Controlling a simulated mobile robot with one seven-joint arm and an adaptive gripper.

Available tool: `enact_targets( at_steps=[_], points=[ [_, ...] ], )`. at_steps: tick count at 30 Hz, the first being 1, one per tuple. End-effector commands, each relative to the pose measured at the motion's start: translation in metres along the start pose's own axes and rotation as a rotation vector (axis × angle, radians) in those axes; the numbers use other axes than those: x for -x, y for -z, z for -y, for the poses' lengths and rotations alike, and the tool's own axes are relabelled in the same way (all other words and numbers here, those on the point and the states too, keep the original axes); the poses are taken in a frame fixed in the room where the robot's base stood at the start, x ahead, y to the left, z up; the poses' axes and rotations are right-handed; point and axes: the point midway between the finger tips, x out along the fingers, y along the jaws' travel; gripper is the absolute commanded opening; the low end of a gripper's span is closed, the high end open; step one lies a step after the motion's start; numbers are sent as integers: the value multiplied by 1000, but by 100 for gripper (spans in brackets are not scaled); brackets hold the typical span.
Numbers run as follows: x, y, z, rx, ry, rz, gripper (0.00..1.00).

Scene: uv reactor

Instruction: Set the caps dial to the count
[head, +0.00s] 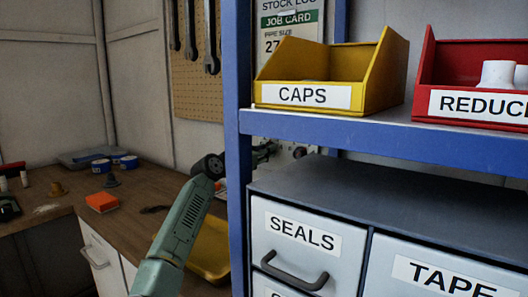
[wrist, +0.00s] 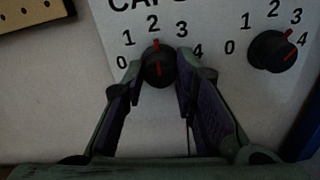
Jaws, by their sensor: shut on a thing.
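The caps dial (wrist: 158,72) is a dark round knob with a red pointer on a white panel numbered 0 to 4. Its pointer stands upright at about 2. The lettering above is cut off after "CAP". My gripper (wrist: 161,64) is closed around this knob, one finger on each side. In the head view the gripper and dial are mostly hidden behind the blue shelf post. The yellow CAPS bin (head: 384,88) stands on the shelf; a pale grey shape shows inside, but I cannot tell how many pieces it holds.
A second dial (wrist: 268,52) is close on the right, its red pointer toward upper right. A red bin (head: 425,75) labelled REDUC… stands beside the yellow one. The blue shelf post (head: 238,150) is close to my arm. A yellow tray (head: 211,250) lies on the bench.

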Motion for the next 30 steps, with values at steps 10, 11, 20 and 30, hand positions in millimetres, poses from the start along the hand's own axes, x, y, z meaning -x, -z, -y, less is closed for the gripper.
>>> enact_targets(
  at_steps=[10, 11, 20, 30],
  points=[
    [0, 0, 1, 0, 1, -1, 0],
    [0, 0, 1, 1, 2, -1, 0],
    [0, -1, 0, 81, 1, -2, 0],
    [0, -2, 0, 333, 1, -3, 0]
  ],
)
